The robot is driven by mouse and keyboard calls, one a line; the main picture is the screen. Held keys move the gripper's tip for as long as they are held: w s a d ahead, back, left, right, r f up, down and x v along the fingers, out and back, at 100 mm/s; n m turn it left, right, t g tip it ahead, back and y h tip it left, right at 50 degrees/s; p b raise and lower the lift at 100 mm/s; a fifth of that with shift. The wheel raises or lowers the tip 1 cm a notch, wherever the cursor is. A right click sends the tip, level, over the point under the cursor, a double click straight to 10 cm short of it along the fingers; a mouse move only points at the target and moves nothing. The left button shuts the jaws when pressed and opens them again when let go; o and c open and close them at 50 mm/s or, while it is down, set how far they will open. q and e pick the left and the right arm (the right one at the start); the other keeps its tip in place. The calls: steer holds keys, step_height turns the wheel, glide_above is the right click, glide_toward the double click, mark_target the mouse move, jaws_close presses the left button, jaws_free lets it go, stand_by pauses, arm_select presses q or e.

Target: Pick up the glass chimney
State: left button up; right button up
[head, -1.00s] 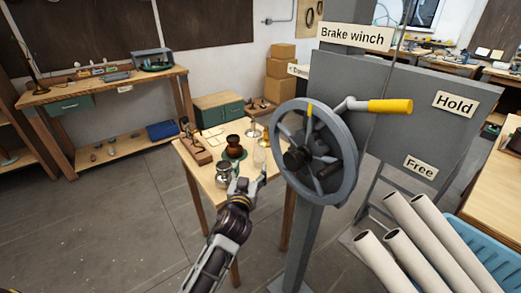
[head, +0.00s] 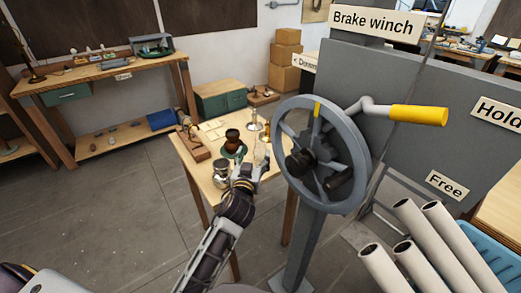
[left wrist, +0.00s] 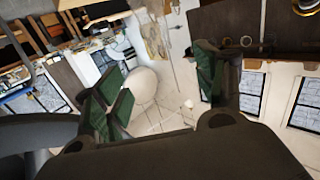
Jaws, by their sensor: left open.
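The glass chimney (head: 261,152) looks like a clear, faint upright shape on the right part of the small wooden table (head: 211,190), in the head view. My left gripper (head: 251,170) is open, just in front of it and close to its lower part. Whether the fingers reach around the glass or touch it I cannot tell. In the left wrist view my left gripper (left wrist: 165,100) shows its green pads wide apart. A pale rounded shape (left wrist: 141,84) appears between them, but I cannot tell whether it is the chimney. My right gripper is not in view.
A metal jar (head: 220,174), a dark brown vessel (head: 232,137) and a brass stand (head: 253,123) crowd the table near my gripper. The brake winch wheel (head: 281,139) stands close on the right. Pale tubes (head: 456,240) are at lower right. Floor left of the table is clear.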

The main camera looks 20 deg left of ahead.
mark_target(259, 139)
arm_select(q)
steer(key=w, duration=0.4)
steer(key=w+p, duration=0.1)
steer(key=w, duration=0.1)
steer(key=shift+w+a+f, duration=0.2)
steer(key=shift+a, duration=0.2)
steer(key=shift+w+a+f, duration=0.1)
steer(key=shift+w+a, duration=0.05)
steer(key=shift+w, duration=0.9)
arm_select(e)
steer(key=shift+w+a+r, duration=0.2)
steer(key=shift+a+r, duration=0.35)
arm_select(q)
steer(key=shift+w, duration=0.15)
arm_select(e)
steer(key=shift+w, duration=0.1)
